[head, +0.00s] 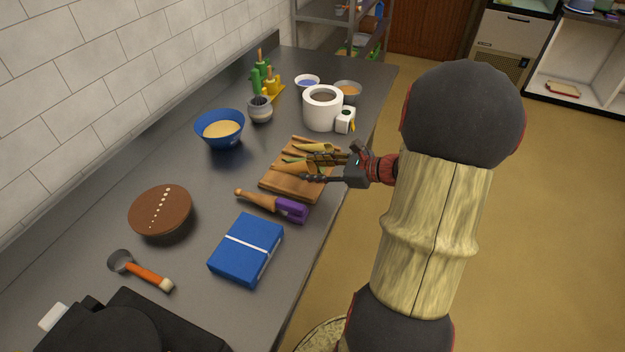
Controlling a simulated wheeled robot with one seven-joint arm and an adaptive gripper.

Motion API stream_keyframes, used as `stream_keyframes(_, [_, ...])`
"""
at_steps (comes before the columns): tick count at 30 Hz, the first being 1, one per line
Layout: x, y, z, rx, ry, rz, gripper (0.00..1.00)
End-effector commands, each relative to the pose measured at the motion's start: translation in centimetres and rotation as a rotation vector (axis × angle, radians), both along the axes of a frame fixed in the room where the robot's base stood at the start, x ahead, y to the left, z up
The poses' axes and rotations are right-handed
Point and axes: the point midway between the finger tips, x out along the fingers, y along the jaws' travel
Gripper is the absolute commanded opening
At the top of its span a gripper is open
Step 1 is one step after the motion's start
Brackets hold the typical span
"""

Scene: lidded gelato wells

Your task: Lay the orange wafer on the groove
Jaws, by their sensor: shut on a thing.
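The wooden board (312,193) with grooves lies on the grey counter, near its right edge. My gripper (307,168) reaches over the board from the right, its fingers pointing left. It is shut on the orange wafer (292,167), a tan-orange rolled piece over the middle of the board. I cannot tell whether the wafer touches the board. A second, yellowish rolled wafer (317,147) lies at the board's far end. The groove under my gripper is mostly hidden.
A wooden tool with a purple end (290,209) lies close in front of the board. A blue box (246,249), a brown round dish (160,210) and a blue bowl (219,130) stand around. A white pot (323,108) stands behind. The counter between them is clear.

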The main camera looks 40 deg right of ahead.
Motion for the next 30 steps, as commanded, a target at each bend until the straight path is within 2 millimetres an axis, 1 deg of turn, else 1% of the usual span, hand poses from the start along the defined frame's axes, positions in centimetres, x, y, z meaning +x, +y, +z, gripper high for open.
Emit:
stream_keyframes(2, [0.4,0.5,-1.1,0.003,0.001,0.002,0.22])
stream_keyframes(4, [0.3,0.4,-2.3,0.002,0.001,0.001,0.22])
stream_keyframes(7, [0.3,0.3,-3.6,0.002,0.001,0.000,0.22])
stream_keyframes(9, [0.3,0.3,-3.8,0.002,0.000,0.001,0.22])
stream_keyframes(15, [0.3,0.3,-3.5,0.001,0.001,0.001,0.22])
stream_keyframes(20, [0.3,0.3,-4.0,0.001,0.001,0.001,0.22])
stream_keyframes(21, [0.3,0.3,-4.0,0.001,0.001,0.001,0.37])
stream_keyframes(30, [0.3,0.3,-3.9,0.001,0.001,0.001,0.54])
